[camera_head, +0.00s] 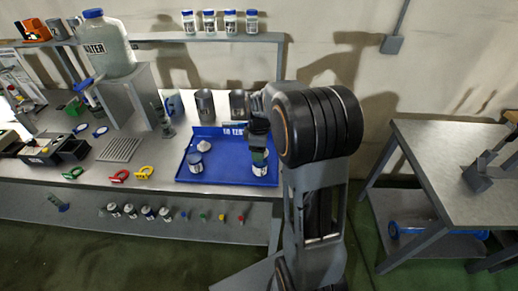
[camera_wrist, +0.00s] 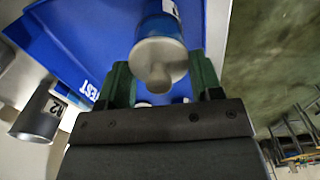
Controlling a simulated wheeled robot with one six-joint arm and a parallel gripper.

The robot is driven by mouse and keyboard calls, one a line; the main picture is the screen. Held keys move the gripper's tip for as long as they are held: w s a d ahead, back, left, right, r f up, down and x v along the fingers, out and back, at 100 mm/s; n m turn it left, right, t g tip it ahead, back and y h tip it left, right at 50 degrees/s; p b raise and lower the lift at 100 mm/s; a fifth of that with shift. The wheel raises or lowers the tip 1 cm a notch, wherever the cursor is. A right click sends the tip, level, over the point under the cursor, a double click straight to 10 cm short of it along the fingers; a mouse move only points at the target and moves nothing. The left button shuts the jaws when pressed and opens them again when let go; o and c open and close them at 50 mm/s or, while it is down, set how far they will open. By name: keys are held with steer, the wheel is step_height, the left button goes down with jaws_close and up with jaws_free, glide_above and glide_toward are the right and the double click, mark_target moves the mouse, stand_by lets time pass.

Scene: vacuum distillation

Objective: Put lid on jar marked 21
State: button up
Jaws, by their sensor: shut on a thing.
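My gripper (camera_head: 259,146) points down over the right part of the blue tray. In the wrist view its two green fingers (camera_wrist: 161,80) are shut on a round grey lid (camera_wrist: 160,52) with a small knob. A jar (camera_head: 259,167) with blue and a white label stands on the tray directly below the fingers; it also shows in the wrist view (camera_wrist: 163,22), lined up behind the lid. I cannot tell whether the lid rests fully on its mouth. The label's number is not readable.
The blue tray (camera_head: 222,178) also holds another jar (camera_head: 195,163) and a small whitish piece (camera_head: 204,146) at its left. Metal beakers (camera_head: 205,104) stand behind the tray. Coloured clamps (camera_head: 119,176) and a rack lie left. A separate grey table (camera_head: 450,160) stands at the right.

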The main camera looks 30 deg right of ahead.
steer(key=o, duration=1.2)
steer(key=shift+r+p, duration=2.75)
steer(key=shift+r, duration=0.8)
